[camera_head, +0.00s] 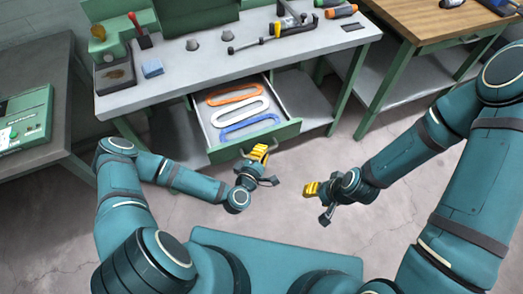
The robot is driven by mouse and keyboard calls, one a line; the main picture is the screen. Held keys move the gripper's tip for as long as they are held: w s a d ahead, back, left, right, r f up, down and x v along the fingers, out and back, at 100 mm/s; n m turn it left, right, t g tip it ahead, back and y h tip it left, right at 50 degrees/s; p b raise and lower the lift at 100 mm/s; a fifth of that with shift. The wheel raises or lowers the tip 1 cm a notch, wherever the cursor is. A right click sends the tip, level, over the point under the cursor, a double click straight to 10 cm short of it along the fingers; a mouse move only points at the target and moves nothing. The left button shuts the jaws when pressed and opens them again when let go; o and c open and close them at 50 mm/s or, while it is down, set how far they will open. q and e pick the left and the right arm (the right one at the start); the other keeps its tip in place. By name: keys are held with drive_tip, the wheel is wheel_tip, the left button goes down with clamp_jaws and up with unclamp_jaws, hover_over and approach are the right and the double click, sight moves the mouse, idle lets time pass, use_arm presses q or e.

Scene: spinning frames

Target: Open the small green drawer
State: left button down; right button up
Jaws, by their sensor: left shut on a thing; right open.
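The small green drawer (228,150) stands pulled out from under the grey-topped workbench, and its inside is visible. In it lie an orange loop (233,93), a white loop (240,111) and a blue loop (249,126). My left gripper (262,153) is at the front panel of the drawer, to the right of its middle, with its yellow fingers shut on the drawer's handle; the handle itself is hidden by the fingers. My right gripper (318,200) is open and empty above the floor, to the right of and nearer than the drawer.
The workbench (300,50) carries a blue sponge (152,68), a dark tray (115,76) and several tools. A wooden-topped table (425,20) stands at the right. A grey table with a green case (25,118) stands at the left. The floor between the arms is clear.

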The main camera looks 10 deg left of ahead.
use_arm(q)
drive_tip(key=c, duration=1)
unclamp_jaws()
drive_tip(key=shift+d, duration=0.15)
drive_tip(key=v, duration=0.7)
drive_tip(key=shift+s, duration=0.2)
drive_tip(key=s+d+f+m+g+h, duration=0.35)
drive_tip(key=m+g, duration=0.45)
drive_tip(key=m, duration=0.3)
drive_tip(key=shift+s+a+r+m+g+y, duration=0.35)
drive_tip(key=shift+a+r+m+g+y, duration=0.3)
drive_tip(key=shift+g, duration=0.4)
drive_tip(key=shift+s+a+r+m+g+y, duration=0.3)
drive_tip(key=shift+a+r+m+g, duration=0.15)
drive_tip(key=shift+r+m+g, duration=0.5)
drive_tip(key=shift+s+a+r+m+g+y, duration=0.35)
drive_tip(key=shift+a+r+m+g+y, duration=0.3)
drive_tip(key=shift+g, duration=0.45)
